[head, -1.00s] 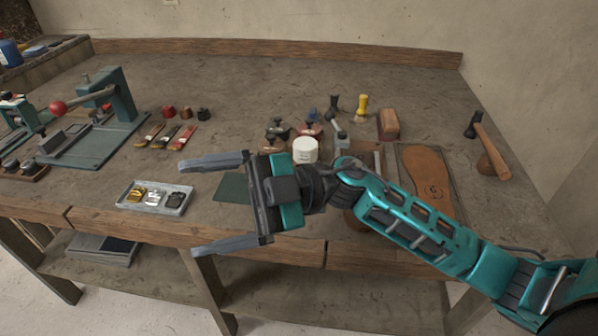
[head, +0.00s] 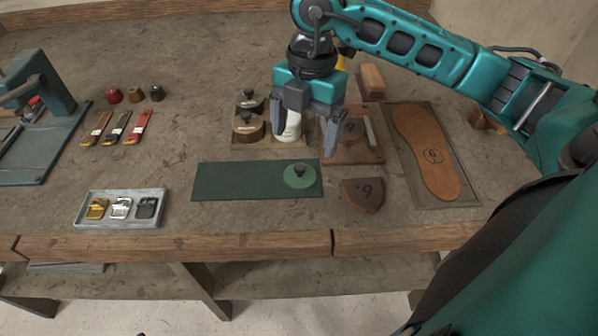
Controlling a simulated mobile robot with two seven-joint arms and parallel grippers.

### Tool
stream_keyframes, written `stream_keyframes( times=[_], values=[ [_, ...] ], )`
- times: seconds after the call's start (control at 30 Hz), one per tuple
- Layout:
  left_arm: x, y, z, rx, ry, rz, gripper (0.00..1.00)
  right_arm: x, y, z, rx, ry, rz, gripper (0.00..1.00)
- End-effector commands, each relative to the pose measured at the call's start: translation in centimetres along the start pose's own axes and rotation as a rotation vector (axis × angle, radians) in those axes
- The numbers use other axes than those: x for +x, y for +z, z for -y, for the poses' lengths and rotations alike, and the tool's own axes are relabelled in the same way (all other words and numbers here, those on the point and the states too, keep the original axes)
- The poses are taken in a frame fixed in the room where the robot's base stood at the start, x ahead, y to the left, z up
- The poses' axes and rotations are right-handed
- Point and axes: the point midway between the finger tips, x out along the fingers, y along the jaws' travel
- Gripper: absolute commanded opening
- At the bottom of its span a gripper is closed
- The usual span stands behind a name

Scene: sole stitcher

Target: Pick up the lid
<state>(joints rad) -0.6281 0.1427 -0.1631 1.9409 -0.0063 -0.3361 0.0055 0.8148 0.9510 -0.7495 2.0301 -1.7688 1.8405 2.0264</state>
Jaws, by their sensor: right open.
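A round green lid (head: 300,176) with a dark knob on top lies flat at the right end of the dark green mat (head: 240,182), near the bench front. My right gripper (head: 305,138) points down with its two fingers spread and nothing held between them. In the picture it is above and behind the green lid, apart from it. A white jar (head: 292,128) shows partly behind its left finger. My left gripper is not in view.
A brown heel piece marked 6 (head: 362,194) lies right of the lid, near a sole on a board (head: 425,150). A grey buckle tray (head: 118,222) is at front left.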

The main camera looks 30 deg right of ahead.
Motion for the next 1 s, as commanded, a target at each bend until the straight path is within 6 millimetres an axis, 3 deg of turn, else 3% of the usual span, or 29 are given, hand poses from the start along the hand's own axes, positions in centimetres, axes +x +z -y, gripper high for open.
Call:
stream_keyframes(
  times=[0.6,0.87,1.0],
  values=[
    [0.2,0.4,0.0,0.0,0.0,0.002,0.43,7.0,-0.4,0.0,-0.002,0.0,-0.004,0.92],
    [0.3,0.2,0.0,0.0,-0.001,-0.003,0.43,7.3,-0.4,0.0,-0.002,0.002,-0.003,0.92],
    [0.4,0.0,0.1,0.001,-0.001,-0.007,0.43,7.3,-0.4,0.0,-0.002,0.002,-0.003,0.8]
  ],
)
